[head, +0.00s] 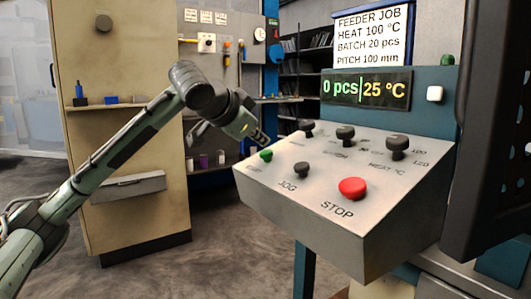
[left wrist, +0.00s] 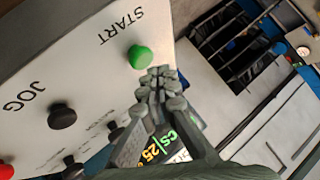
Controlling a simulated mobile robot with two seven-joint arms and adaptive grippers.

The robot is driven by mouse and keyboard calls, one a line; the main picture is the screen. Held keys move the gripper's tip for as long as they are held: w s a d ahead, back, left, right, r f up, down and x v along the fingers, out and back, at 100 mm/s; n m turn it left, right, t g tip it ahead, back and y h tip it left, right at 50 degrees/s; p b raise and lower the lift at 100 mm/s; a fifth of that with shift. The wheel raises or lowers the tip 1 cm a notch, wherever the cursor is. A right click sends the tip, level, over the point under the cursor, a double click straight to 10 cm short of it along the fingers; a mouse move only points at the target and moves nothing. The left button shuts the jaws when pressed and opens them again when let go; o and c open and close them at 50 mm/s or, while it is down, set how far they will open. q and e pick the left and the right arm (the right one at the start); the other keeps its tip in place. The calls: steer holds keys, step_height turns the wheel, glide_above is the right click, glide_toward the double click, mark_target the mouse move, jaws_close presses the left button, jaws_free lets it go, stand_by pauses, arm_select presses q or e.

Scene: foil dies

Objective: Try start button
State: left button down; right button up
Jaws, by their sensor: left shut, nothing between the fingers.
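The green START button (head: 266,155) is at the left end of the sloped control panel (head: 310,220). In the left wrist view the green button (left wrist: 140,57) sits below the START lettering. My left gripper (head: 262,138) is shut and empty, just beside and above the button in the head view. In the left wrist view its closed fingertips (left wrist: 160,78) lie close to the button's edge; I cannot tell whether they touch. The display (head: 366,90) reads 0 pcs and 25 °C. My right gripper is not in view.
The red STOP button (head: 352,188) and black JOG knob (head: 302,169) are on the same panel. Several black knobs (head: 345,134) stand behind them. A sign (head: 370,36) reads heat 100 °C, batch 20 pcs, pitch 100 mm. A beige cabinet (head: 120,120) stands at left.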

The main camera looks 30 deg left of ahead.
arm_select(q)
steer(key=shift+f, duration=0.1)
stand_by(0.3)
steer(key=shift+w+f, duration=0.1)
steer(key=shift+f, duration=0.2)
steer(key=shift+w+d+f, duration=0.1)
steer(key=shift+w+f, duration=0.05)
steer(key=shift+f, duration=0.45)
stand_by(0.9)
steer(key=shift+s+r+p, duration=0.25)
steer(key=shift+r+p, duration=0.65)
steer(key=shift+r, duration=0.1)
steer(key=r+p, duration=0.1)
steer(key=s+r+p, duration=0.1)
steer(key=r+p, duration=0.2)
steer(key=shift+s+a+r, duration=0.25)
steer(key=shift+a+r, duration=0.1)
steer(key=shift+a, duration=0.05)
stand_by(0.5)
